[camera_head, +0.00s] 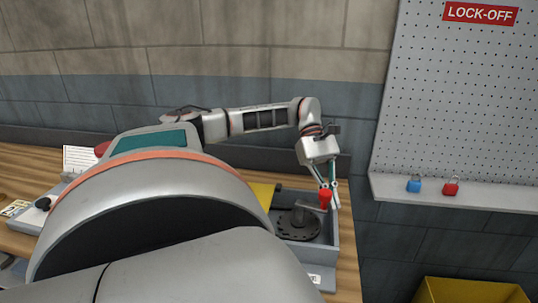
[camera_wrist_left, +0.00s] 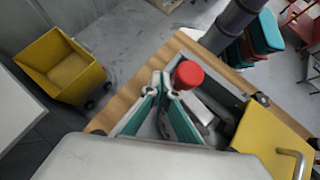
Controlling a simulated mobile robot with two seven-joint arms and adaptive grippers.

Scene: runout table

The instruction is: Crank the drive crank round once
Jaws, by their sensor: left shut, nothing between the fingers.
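The drive crank has a red knob (camera_head: 325,199) and a dark round base (camera_head: 298,226) inside a grey open-topped box (camera_head: 333,256) at the right end of the wooden bench. My left gripper (camera_head: 332,198) points down at the knob. In the left wrist view its teal-padded fingers (camera_wrist_left: 158,84) are shut with nothing between them. The red knob (camera_wrist_left: 187,74) is just right of the fingertips there, outside them; I cannot tell whether they touch. The grey crank arm (camera_wrist_left: 197,108) is partly hidden by the fingers. My right gripper is not in view.
A yellow cover (camera_head: 262,194) lies left of the crank; in the left wrist view it (camera_wrist_left: 262,135) has a metal handle. A pegboard (camera_head: 460,110) with a ledge holding a blue padlock (camera_head: 414,185) and a red padlock (camera_head: 451,188) stands right. A yellow bin (camera_head: 470,291) stands below.

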